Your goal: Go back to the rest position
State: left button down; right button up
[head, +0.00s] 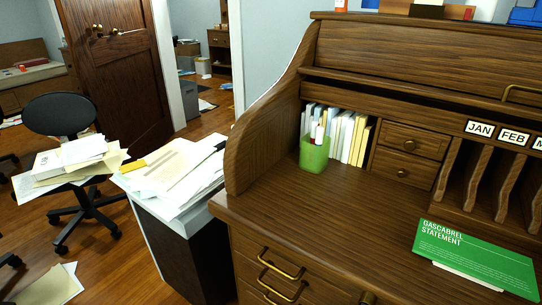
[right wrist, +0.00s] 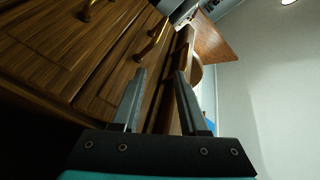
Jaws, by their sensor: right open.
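My right gripper (right wrist: 158,95) shows in the right wrist view. Its two fingers stand apart with nothing between them. It is beside the wooden drawer fronts (right wrist: 55,45) with brass handles, and I see no contact with them. Neither gripper shows in the head view. The wooden roll-top desk (head: 300,208) fills the right half of the head view, with its drawers at the lower middle.
A green statement (head: 476,258) and a green pen cup (head: 314,154) are on the desk. A paper-covered cabinet (head: 160,225) stands left of the desk. A black office chair (head: 58,115) holding papers is farther left. Some wooden floor (head: 110,270) between them is clear.

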jog(key=s+d+f+n+g+h+p, duration=0.2)
jog(key=s+d+f+g+h+p, duration=0.15)
jog(key=f, duration=0.35)
jog(key=s+d+f+n+g+h+p, duration=0.1)
jog(key=s+d+f+g+h+p, duration=0.15)
jog(key=d+f+h, duration=0.4)
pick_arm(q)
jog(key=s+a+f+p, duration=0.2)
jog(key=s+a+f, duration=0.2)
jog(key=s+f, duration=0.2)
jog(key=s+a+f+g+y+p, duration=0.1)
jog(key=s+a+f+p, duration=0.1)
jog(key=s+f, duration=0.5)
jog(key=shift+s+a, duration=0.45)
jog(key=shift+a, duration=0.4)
pick_arm(e)
jog(key=s+f+n+g, duration=0.2)
jog(key=s+f+g, duration=0.1)
jog(key=s, duration=0.5)
jog(key=s+f+n+g, duration=0.2)
jog(key=s+f+g, duration=0.2)
jog(key=s, duration=0.4)
jog(key=shift+d+f+g, duration=0.25)
jog(key=shift+d+g, duration=0.15)
